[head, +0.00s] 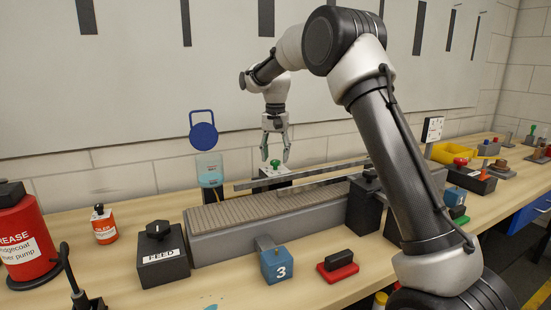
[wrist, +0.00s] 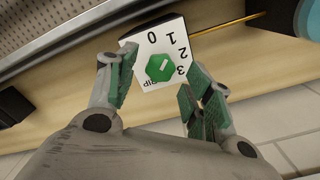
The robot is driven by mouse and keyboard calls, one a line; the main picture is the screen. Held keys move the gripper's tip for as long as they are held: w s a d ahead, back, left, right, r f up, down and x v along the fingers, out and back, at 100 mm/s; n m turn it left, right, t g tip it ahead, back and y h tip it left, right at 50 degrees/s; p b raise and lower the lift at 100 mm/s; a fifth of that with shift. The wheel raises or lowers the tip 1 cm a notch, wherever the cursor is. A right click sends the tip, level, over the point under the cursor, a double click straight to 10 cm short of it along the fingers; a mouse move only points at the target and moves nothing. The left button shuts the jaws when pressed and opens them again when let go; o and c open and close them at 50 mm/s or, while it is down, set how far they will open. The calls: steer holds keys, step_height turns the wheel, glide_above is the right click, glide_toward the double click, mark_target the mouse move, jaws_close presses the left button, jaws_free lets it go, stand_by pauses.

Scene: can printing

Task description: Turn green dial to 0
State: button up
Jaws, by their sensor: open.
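The green dial (wrist: 160,67) sits on a white plate with 0, 1, 2 and 3 printed around it, on a dark box. Its short white line seems to point toward the 2. A label below the dial is partly legible. In the head view the green dial (head: 275,162) is small, on a box behind the conveyor. My gripper (wrist: 163,76) is open, with one finger on each side of the dial and visible gaps to it. In the head view my gripper (head: 275,157) points down, its fingertips at about the dial's height.
The ribbed conveyor (head: 215,217) with metal rails runs in front of the dial. A FEED box (head: 162,262) and a blue block marked 3 (head: 277,265) are nearer. The wall is close behind.

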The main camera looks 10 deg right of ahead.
steer(key=shift+f, duration=0.75)
steer(key=c, duration=1)
steer(key=shift+n, duration=0.4)
steer(key=n, duration=0.3)
steer(key=shift+n, duration=2.6)
steer(key=shift+r, duration=0.1)
